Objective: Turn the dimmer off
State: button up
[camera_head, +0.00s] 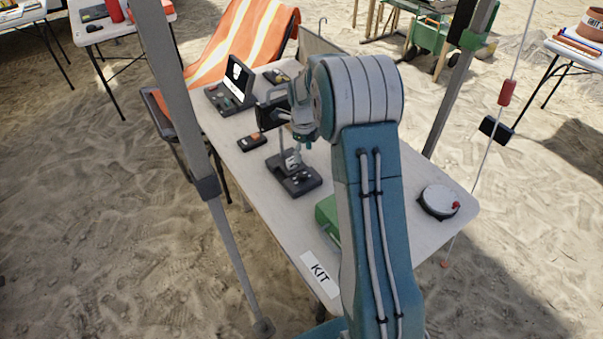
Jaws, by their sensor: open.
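A dark flat device (302,185) with small light controls on top sits near the middle of the white table; I cannot tell for sure that it carries the dimmer, or how any control is set. My gripper (293,160) points down right above this device. It is open with nothing visible between its fingers. The fingertips are small in the picture, and I cannot tell whether they touch the device. My arm hides part of the table behind and to the right of it.
The white table (385,250) also holds a case with a lit screen (238,75), a small dark box with an orange part (251,142), a green object (327,217) partly behind my arm, and a round white-topped item (440,200). Tent poles (190,110) stand close by.

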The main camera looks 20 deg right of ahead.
aim_at(303, 174)
notch_tip(303, 174, down, 9)
jog(key=shift+a, duration=0.1)
dwell(0.3)
grip_shut()
